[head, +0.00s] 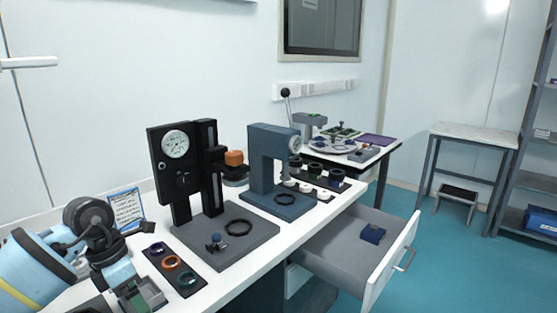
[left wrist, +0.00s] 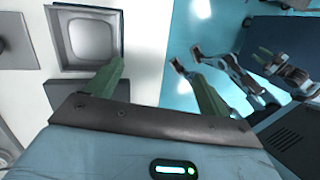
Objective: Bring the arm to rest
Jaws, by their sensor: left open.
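My left arm (head: 85,225), pale blue with black joints, comes in from the left and bends down at the table's near left end. My left gripper (left wrist: 157,82) is open and empty in the left wrist view, its two green fingers wide apart. A small grey square tray (left wrist: 122,35) lies on the white table beyond the left finger. In the head view the gripper is small and partly hidden by its wrist, close over the tray; I cannot tell whether they touch. Part of what looks like my right arm (left wrist: 290,74) shows at the right of the left wrist view, its jaw unclear.
A black gauge stand (head: 183,180) and a blue press (head: 268,165) stand on the white table. A dark mat with coloured rings (head: 171,263) lies near my left arm. An open drawer (head: 340,262) juts out at right, holding a small blue block (head: 373,233).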

